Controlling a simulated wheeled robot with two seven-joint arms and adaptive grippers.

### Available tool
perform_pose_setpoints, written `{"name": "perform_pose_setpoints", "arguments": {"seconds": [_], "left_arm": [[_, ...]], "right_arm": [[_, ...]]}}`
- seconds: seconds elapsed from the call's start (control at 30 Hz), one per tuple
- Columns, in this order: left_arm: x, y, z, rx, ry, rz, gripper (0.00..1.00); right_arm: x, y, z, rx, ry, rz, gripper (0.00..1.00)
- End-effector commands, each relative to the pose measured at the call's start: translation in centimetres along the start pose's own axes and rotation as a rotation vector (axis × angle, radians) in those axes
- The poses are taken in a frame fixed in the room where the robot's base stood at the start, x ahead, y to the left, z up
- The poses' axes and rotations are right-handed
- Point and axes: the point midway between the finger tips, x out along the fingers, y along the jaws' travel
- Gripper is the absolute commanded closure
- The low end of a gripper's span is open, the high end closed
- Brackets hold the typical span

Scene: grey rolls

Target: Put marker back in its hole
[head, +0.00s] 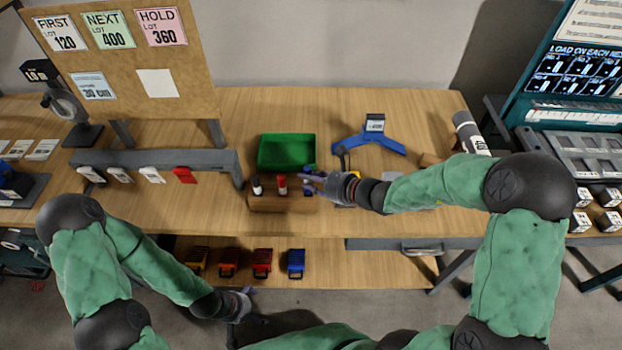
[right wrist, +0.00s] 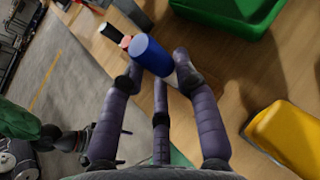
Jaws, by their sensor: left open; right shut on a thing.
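The wooden holder block (head: 268,204) sits near the table's front edge in the head view. A black-topped marker (head: 257,186) and a red marker (head: 282,185) stand upright at it. My right gripper (head: 309,183) is at the block's right end. In the right wrist view its fingers are shut on the blue marker (right wrist: 151,54), whose blue top and a little white body show. The red marker (right wrist: 126,42) and black marker (right wrist: 113,33) are just beyond. The blue marker's lower end is hidden, so I cannot tell whether it is in a hole. My left gripper (head: 240,303) is open and empty, low at the front.
A green tray (head: 287,152) stands behind the block; it also shows in the right wrist view (right wrist: 232,18). A yellow object (right wrist: 287,138) lies right of the fingers. A blue stand (head: 376,143) is further back. Several coloured items (head: 262,262) sit on the lower shelf.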

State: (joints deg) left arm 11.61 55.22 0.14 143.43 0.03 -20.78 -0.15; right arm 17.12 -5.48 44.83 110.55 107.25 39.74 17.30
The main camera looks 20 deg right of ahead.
Motion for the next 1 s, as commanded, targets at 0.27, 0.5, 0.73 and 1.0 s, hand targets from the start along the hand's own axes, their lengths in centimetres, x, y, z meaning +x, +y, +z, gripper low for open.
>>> {"name": "perform_pose_setpoints", "arguments": {"seconds": [0.27, 0.5, 0.73, 1.0], "left_arm": [[0.6, -0.2, 0.0, 0.000, 0.000, 0.000, 0.00], [1.0, -0.4, 0.0, 0.000, 0.000, 0.000, 0.00], [1.4, -0.5, -0.1, 0.000, 0.000, 0.000, 0.00], [1.9, -0.7, -0.1, 0.000, 0.000, 0.000, 0.00]], "right_arm": [[0.3, 0.0, -0.6, 0.000, 0.000, 0.000, 1.00], [0.5, 0.0, -1.1, 0.000, 0.000, 0.000, 1.00], [0.7, 0.0, -1.5, 0.000, 0.000, 0.000, 1.00], [0.9, 0.0, -2.1, 0.000, 0.000, 0.000, 1.00]]}}
